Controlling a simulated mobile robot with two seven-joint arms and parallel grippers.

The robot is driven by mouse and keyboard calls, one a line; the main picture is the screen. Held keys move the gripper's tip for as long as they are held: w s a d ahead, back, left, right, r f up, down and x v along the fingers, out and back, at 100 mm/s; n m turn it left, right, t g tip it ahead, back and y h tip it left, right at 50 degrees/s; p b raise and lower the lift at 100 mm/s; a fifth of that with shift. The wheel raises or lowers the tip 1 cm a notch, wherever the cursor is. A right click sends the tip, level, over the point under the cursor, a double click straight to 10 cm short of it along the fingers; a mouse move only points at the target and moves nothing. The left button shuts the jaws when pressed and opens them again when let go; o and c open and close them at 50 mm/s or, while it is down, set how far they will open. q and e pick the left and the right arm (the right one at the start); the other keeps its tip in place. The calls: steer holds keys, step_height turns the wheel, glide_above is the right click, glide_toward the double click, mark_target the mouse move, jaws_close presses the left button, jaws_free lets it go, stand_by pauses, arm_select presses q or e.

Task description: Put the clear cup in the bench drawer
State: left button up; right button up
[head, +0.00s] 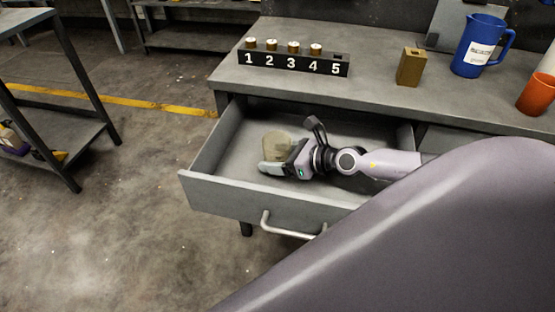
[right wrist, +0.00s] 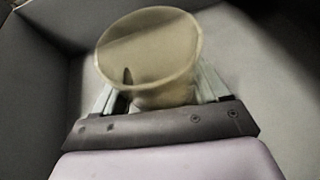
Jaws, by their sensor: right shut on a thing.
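The clear cup (head: 277,146) looks pale yellowish and see-through. It is inside the open bench drawer (head: 220,205), left of the drawer's middle. My right gripper (head: 275,160) reaches into the drawer from the right and is shut on the cup. In the right wrist view the cup (right wrist: 150,55) stands between the fingers (right wrist: 155,95), its wide rim towards the camera and its lower part hidden by the gripper. Whether the cup touches the drawer floor I cannot tell. My left gripper is not in view.
The bench top (head: 380,100) above the drawer holds a black numbered rack (head: 290,62) with several white-topped pieces, a brown block (head: 411,67), a blue jug (head: 480,46) and an orange cup (head: 537,93). The drawer's handle (head: 290,230) is at its front. The drawer floor around the cup looks clear.

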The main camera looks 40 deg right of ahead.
steer(key=o, duration=0.8)
steer(key=shift+f, duration=0.15)
steer(key=shift+c, duration=0.2)
steer(key=o, duration=0.4)
steer(key=shift+o, duration=0.2)
